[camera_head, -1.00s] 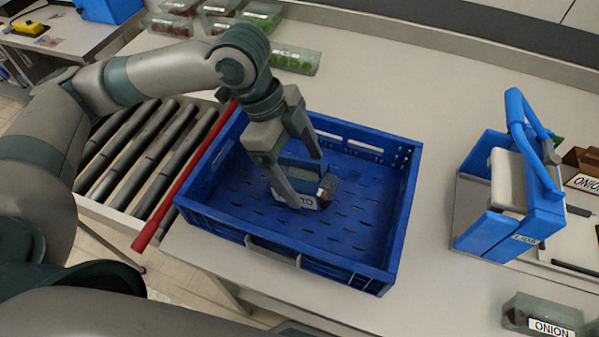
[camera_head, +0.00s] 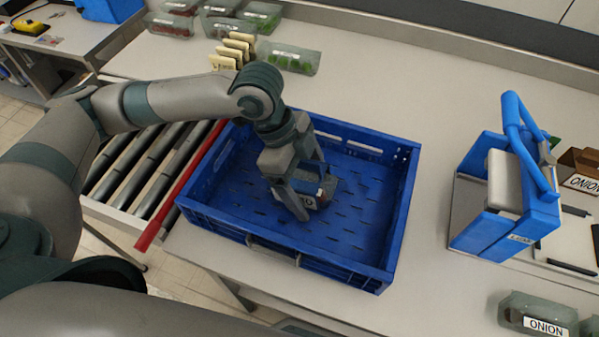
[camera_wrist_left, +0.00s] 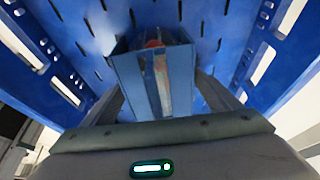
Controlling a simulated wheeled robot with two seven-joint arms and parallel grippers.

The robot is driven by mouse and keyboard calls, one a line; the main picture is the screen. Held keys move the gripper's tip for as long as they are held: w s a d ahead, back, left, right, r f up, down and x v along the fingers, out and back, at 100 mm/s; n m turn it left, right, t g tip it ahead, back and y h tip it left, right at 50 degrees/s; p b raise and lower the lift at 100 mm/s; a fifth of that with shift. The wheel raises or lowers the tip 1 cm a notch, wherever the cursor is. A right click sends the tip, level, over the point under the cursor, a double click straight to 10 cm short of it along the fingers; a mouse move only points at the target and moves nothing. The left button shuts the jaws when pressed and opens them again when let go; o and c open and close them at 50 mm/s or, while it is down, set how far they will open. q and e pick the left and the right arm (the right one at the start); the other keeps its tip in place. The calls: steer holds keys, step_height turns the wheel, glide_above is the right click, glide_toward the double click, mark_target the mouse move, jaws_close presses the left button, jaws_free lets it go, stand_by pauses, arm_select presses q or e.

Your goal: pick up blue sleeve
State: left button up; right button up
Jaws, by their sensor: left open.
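The blue sleeve (camera_wrist_left: 152,82) is a boxy piece with a worn brownish stripe, and something red shows in its open top. In the head view the sleeve (camera_head: 300,186) sits inside the blue crate (camera_head: 335,265), partly hidden by my left gripper (camera_head: 306,190). In the left wrist view the fingers of my left gripper (camera_wrist_left: 160,100) are open, one on each side of the sleeve. I cannot tell whether either finger touches it. My right gripper is not in view.
A red bar (camera_head: 180,187) and a roller conveyor (camera_head: 145,165) lie left of the crate. Clear bins (camera_head: 290,58) and cream cards (camera_head: 235,48) stand behind it. A blue device (camera_head: 510,190) and an onion bin (camera_head: 540,318) are at right. The table between is clear.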

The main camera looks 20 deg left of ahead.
arm_select(q)
steer(key=shift+f, duration=0.15)
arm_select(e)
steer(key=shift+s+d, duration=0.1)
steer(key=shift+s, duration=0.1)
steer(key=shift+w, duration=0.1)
arm_select(q)
steer(key=c, duration=1.2)
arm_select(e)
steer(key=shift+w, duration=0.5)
